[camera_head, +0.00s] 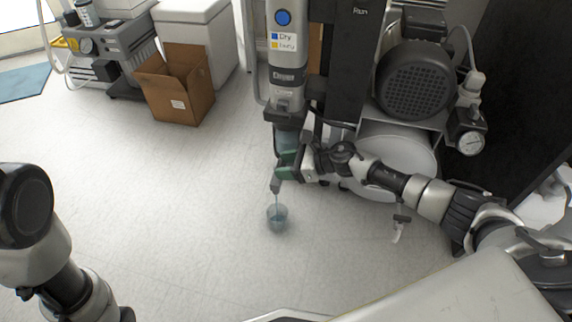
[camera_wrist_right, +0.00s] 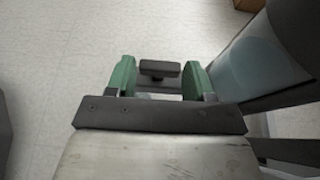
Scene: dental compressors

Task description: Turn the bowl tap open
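The filter bowl (camera_head: 288,140), a bluish translucent cylinder, hangs under the grey filter housing in the head view; it also shows at the right of the wrist view (camera_wrist_right: 262,60). The dark bowl tap (camera_wrist_right: 160,69) lies between the green fingers of my right gripper (camera_wrist_right: 160,78), with a small gap on each side. My right gripper (camera_head: 286,166) is open around the tap just below the bowl. A thin stream runs from the spout (camera_head: 275,185) down to a clear cup (camera_head: 277,217) on the floor. My left gripper is outside the view.
The black compressor motor (camera_head: 415,80), white tank (camera_head: 400,150) and pressure gauge (camera_head: 470,143) stand at the right. An open cardboard box (camera_head: 177,90) and a grey machine (camera_head: 100,50) stand at the back left. The floor (camera_head: 160,190) at the left middle is clear.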

